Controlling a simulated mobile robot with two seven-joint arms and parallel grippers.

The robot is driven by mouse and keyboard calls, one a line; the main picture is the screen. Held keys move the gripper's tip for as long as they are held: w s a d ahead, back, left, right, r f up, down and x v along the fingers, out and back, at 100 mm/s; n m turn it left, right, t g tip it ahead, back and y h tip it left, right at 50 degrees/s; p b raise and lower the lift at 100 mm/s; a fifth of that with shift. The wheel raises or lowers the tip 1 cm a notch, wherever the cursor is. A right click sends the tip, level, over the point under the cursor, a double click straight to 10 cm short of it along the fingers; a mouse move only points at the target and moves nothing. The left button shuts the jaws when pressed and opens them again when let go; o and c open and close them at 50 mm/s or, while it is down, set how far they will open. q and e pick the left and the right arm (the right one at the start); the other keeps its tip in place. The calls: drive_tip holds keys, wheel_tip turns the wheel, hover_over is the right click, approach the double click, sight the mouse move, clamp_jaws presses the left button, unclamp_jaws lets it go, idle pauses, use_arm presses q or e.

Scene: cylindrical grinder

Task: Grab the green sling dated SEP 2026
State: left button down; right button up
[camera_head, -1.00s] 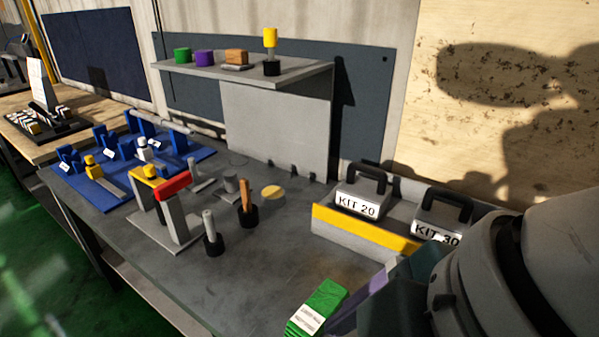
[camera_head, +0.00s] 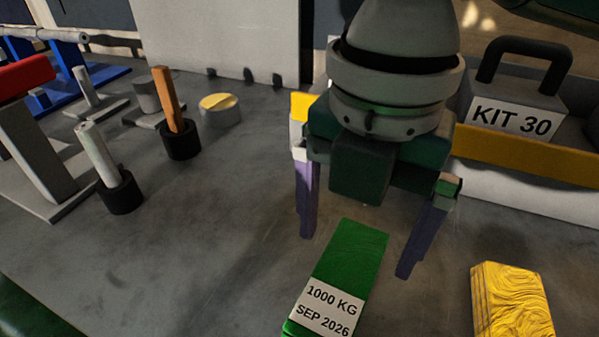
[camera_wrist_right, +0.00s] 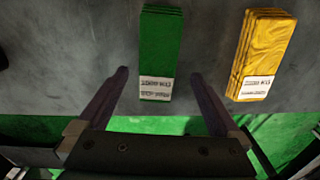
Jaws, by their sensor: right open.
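The green sling (camera_head: 345,264) lies folded on the grey bench, with a white label reading 1000 KG, SEP 2026. It also shows in the right wrist view (camera_wrist_right: 161,50), between and beyond my fingertips. My right gripper (camera_head: 353,254) is open, its two purple fingers pointing down toward the bench on either side of the sling's far end. In the wrist view, the right gripper (camera_wrist_right: 159,76) is empty and not touching the sling. My left gripper is not in view.
A yellow sling (camera_head: 510,300) lies to the right of the green one. A yellow-edged tray (camera_head: 540,160) with the KIT 30 weight (camera_head: 515,105) stands behind. Holders with a wooden handle (camera_head: 168,100) and a grey rod (camera_head: 100,155) stand left. The bench between is clear.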

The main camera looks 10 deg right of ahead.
sight(344, 274)
drive_tip(key=f, duration=0.2)
drive_tip(key=f+b, duration=0.1)
drive_tip(key=f, duration=0.4)
drive_tip(key=shift+s+a, duration=0.15)
drive_tip(key=shift+a, duration=0.1)
drive_tip(key=shift+c, duration=0.4)
drive_tip(key=shift+r, duration=0.1)
drive_tip(key=c, duration=1.5)
clamp_jaws()
drive_tip(key=shift+r, duration=0.15)
